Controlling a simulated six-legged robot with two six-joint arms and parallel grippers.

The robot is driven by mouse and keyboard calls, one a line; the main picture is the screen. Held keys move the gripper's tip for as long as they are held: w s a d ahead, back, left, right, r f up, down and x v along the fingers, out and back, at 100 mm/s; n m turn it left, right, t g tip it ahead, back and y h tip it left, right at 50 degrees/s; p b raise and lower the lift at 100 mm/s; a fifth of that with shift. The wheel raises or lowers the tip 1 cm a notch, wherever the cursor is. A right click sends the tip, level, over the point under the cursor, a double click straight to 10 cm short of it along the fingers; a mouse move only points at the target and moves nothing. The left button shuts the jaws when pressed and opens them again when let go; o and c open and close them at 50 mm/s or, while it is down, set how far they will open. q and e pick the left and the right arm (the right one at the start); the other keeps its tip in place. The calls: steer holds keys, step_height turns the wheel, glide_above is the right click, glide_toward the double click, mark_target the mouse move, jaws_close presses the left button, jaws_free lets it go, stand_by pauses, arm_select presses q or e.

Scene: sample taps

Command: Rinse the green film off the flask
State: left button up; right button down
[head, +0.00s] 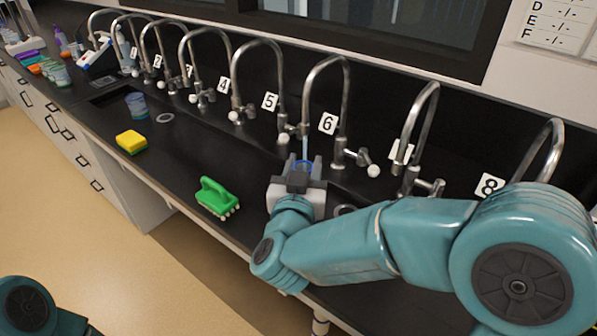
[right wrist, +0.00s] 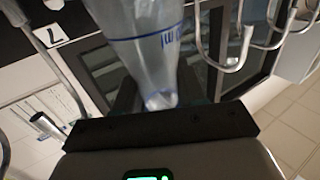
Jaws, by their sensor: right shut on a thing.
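My right gripper (head: 304,172) is shut on the flask, under the spout of tap 6 (head: 346,95). A thin pale blue stream (head: 305,148) runs down from that spout to the flask. In the head view only the flask's blue-edged top (head: 304,164) shows between the fingers. In the right wrist view the flask (right wrist: 145,45) is clear, with blue markings and a blue line; I see no green on the part that shows. Much of it is hidden by the gripper. My left gripper is out of view.
A green scrub brush (head: 216,197) and a yellow sponge (head: 131,141) lie along the front of the black counter. A blue-tinted beaker (head: 137,105) stands farther left. Several curved taps line the back, with one (head: 418,125) close right of my gripper.

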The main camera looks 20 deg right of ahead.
steer(key=s+r+p, duration=0.1)
steer(key=s+r, duration=0.1)
steer(key=s+r+p, duration=0.1)
steer(key=s, duration=0.1)
steer(key=shift+a+r+p, duration=0.3)
steer(key=shift+a, duration=0.05)
steer(key=shift+s+a+r, duration=0.1)
steer(key=shift+s+r, duration=0.15)
steer(key=shift+s, duration=0.25)
